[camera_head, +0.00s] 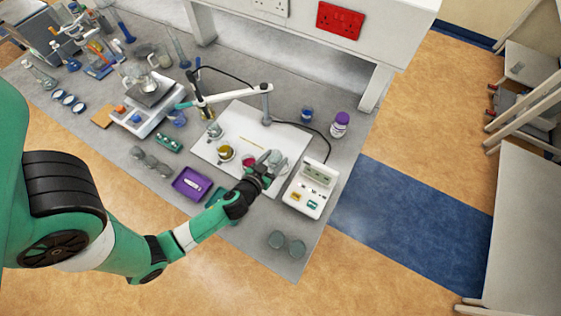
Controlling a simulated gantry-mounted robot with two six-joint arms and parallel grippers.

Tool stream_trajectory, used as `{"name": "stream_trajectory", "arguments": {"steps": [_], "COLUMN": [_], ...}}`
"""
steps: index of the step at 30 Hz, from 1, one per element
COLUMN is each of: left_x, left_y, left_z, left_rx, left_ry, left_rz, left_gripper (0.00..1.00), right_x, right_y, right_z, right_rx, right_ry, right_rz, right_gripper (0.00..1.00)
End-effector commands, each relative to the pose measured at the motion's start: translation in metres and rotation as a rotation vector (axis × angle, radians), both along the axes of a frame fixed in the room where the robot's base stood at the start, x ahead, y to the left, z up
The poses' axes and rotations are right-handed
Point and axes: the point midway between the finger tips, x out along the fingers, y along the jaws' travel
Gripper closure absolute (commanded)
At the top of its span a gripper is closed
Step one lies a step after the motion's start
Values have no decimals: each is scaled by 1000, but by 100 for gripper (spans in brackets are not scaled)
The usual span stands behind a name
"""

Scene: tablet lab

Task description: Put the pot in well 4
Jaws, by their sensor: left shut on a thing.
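My left gripper (267,166) is over the right part of the white board (225,118). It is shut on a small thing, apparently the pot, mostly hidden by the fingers. A pale grey round shape (278,159) shows at the fingertips. A pot with magenta contents (249,161) is just left of the gripper. A pot with yellow contents (226,153) is further left on the board. No well number is legible, so I cannot tell which is well 4. My right gripper is not in view.
A white instrument with a display (309,187) stands right of the gripper. A white jointed arm with a cable (232,96) reaches over the board. A purple tray (191,183) lies left. A purple-capped bottle (340,124) stands behind.

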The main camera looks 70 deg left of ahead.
Motion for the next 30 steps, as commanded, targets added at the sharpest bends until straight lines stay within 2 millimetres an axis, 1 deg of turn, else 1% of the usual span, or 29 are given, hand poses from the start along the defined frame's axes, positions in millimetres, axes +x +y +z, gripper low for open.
{"name": "stream_trajectory", "arguments": {"steps": [1, 3, 5, 9, 11, 12, 15, 17, 24, 29, 30], "left_x": [8, 15, 19, 21, 24, 27, 26, 26, 26, 26, 25], "left_y": [4, 8, 10, 11, 12, 14, 13, 13, 13, 13, 13], "left_z": [-15, -24, -29, -30, -35, -40, -61, -67, -66, -71, -69], "left_rx": [2, 1, 1, 1, 1, 1, 0, 0, 0, 0, 1], "left_ry": [0, 0, -1, -1, -1, -1, 3, 1, -1, 0, 1], "left_rz": [1, 0, 0, 0, 0, 0, -1, 0, -1, 0, 0], "left_gripper": [93, 93, 93, 93, 93, 93, 93, 93, 93, 93, 31], "right_x": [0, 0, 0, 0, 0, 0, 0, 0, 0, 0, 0], "right_y": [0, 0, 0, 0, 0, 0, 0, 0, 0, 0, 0], "right_z": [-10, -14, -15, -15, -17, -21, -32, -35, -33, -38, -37], "right_rx": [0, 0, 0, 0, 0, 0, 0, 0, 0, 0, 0], "right_ry": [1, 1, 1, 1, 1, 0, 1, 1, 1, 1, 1], "right_rz": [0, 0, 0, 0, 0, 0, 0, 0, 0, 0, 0], "right_gripper": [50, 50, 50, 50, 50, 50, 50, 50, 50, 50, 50]}}
